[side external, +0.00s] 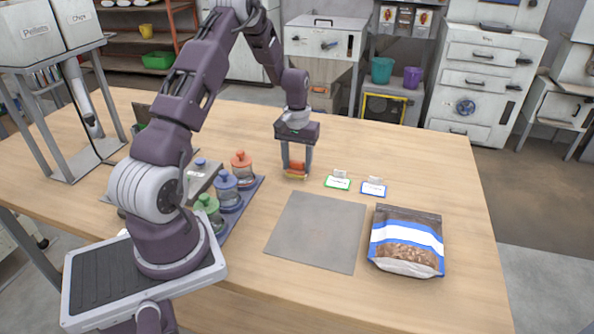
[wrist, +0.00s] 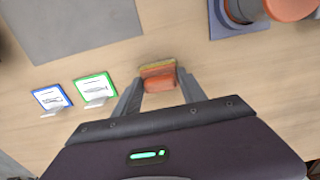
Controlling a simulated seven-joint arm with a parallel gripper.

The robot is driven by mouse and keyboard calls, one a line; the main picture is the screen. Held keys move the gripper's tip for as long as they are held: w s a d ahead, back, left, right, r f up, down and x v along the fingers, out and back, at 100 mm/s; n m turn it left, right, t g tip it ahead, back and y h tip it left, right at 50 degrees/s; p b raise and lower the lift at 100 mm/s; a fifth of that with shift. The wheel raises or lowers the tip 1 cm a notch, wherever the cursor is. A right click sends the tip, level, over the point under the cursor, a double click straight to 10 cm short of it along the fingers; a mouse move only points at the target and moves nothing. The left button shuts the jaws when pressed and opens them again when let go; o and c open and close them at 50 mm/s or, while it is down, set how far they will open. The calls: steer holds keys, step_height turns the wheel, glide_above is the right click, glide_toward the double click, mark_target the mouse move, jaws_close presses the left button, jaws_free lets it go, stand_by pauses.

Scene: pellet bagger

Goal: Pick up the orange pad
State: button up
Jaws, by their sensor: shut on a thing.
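The orange pad (side external: 296,168) is a small block between the fingers of my gripper (side external: 296,172), at table height in the middle of the table. It also shows in the wrist view (wrist: 158,78), with a yellowish strip along one edge. My gripper (wrist: 157,90) points down and is shut on the pad, one finger on each side. I cannot tell whether the pad touches the table or is slightly above it.
Green-edged (side external: 338,182) and blue-edged (side external: 373,189) cards stand right of my gripper. A grey mat (side external: 316,231) and a filled bag (side external: 406,242) lie nearer the front. Several lidded jars (side external: 228,192) stand on a blue tray at left. Bare table lies behind my gripper.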

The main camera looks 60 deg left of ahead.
mark_target(297, 161)
steer(key=shift+r, duration=0.35)
steer(key=shift+c, duration=0.5)
step_height(297, 161, up, 9)
steer(key=shift+r, duration=0.2)
